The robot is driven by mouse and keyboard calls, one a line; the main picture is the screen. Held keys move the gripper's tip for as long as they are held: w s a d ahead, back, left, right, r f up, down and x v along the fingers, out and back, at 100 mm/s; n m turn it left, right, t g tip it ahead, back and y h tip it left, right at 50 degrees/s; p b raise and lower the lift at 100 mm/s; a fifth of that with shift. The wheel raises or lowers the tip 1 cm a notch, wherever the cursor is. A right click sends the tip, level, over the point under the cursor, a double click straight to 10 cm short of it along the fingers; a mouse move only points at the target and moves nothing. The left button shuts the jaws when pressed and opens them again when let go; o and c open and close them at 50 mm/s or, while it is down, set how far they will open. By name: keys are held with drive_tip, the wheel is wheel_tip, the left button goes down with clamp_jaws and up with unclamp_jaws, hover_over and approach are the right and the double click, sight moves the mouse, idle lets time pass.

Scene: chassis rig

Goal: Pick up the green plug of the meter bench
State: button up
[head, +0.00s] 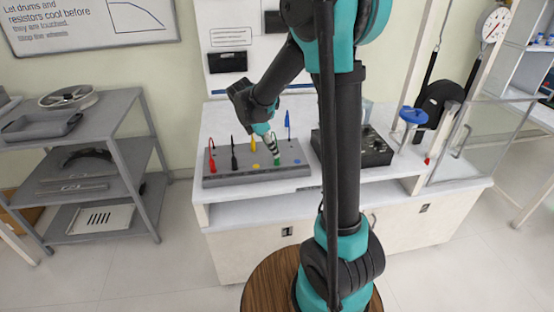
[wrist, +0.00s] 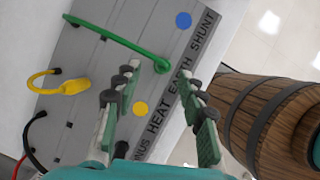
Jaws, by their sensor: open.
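The meter bench (head: 225,180) is a long grey box on a white counter, and its grey top also shows in the wrist view (wrist: 85,130). The green plug (head: 276,161) stands at the front row, by the EARTH label in the wrist view. There its rounded end (wrist: 163,65) joins a long green lead running to the upper left. My gripper (head: 272,146) reaches down over it, jaws open. In the wrist view the fingertips (wrist: 162,74) lie either side of the plug's end; I cannot tell whether they touch it.
Red (head: 212,163), black (head: 234,160), yellow (head: 253,145) and blue (head: 287,126) plugs share the bench. Bare yellow (head: 256,166) and blue (head: 297,162) spots mark its front. A dark box (head: 365,150) stands to the right. A wooden barrel (wrist: 280,115) shows right in the wrist view.

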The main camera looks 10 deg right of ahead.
sight(277, 163)
drive_tip(key=x, duration=0.5)
drive_tip(key=shift+s+d, duration=0.15)
drive_tip(key=shift+s, duration=0.05)
drive_tip(key=shift+r, duration=0.1)
drive_tip(key=shift+c, duration=0.4)
clamp_jaws()
